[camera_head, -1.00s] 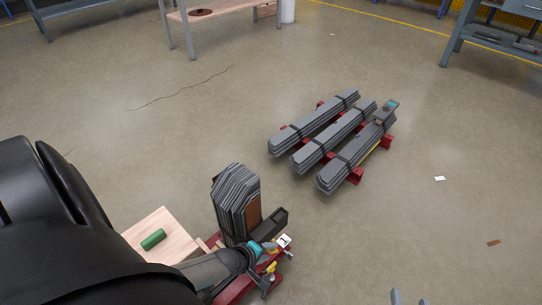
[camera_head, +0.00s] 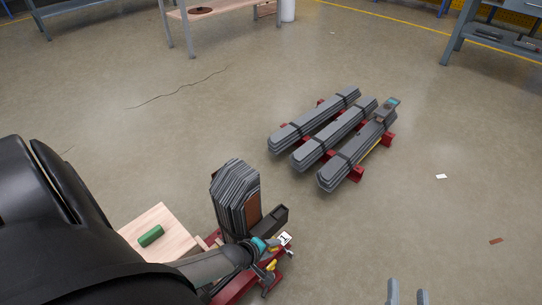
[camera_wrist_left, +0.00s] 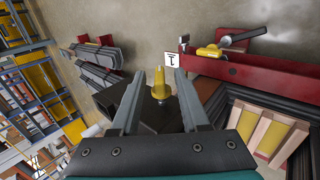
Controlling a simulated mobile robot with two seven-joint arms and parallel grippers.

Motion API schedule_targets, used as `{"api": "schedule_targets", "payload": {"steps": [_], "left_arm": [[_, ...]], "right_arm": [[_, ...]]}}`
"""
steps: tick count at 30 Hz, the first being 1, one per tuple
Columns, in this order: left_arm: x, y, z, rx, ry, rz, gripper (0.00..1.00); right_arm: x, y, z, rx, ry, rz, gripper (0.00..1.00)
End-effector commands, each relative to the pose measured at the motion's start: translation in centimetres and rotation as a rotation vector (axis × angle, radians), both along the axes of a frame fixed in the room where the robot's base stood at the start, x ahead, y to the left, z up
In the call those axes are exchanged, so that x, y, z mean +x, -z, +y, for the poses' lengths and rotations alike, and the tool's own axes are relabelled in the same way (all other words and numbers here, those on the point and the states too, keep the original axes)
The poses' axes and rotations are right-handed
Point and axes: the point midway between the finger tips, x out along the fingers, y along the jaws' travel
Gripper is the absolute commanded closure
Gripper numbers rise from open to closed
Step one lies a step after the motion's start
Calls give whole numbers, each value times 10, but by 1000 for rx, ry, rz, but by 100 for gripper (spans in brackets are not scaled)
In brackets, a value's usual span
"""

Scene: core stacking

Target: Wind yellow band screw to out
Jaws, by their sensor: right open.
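My left gripper (camera_head: 270,246) is at the stack on the red stand, low in the head view. In the left wrist view its two fingers (camera_wrist_left: 158,73) are apart. A yellow tapered piece (camera_wrist_left: 162,88) stands between them, with a visible gap to each finger. A second yellow part (camera_wrist_left: 208,51) with a grey metal handle sits on the red beam (camera_wrist_left: 240,72) at the upper right. I cannot tell which yellow part is the band screw. My right gripper (camera_head: 408,292) is open and empty at the bottom edge, over bare floor.
A stack of grey plates (camera_head: 228,190) stands beside my left gripper, near a number 1 tag (camera_head: 285,238). A green cylinder (camera_head: 151,236) lies on a wooden board (camera_head: 165,218). Three strapped grey bundles (camera_head: 335,137) rest on red supports. The floor on the right is mostly clear.

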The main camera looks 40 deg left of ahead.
Motion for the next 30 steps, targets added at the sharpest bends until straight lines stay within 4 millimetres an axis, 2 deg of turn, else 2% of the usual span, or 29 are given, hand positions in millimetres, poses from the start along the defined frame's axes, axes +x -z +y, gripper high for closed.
{"api": "schedule_targets", "payload": {"steps": [1, 12, 30], "left_arm": [[0, 0, 0, 0, 0, 0, 60], [0, 0, 0, 0, 0, 0, 100], [-1, 2, -1, -7, 3, -36, 100]], "right_arm": [[0, 0, 0, 0, 0, 1, 50], [0, 0, 0, -1, 0, 1, 50], [0, 0, 0, 0, 0, 0, 50]]}}
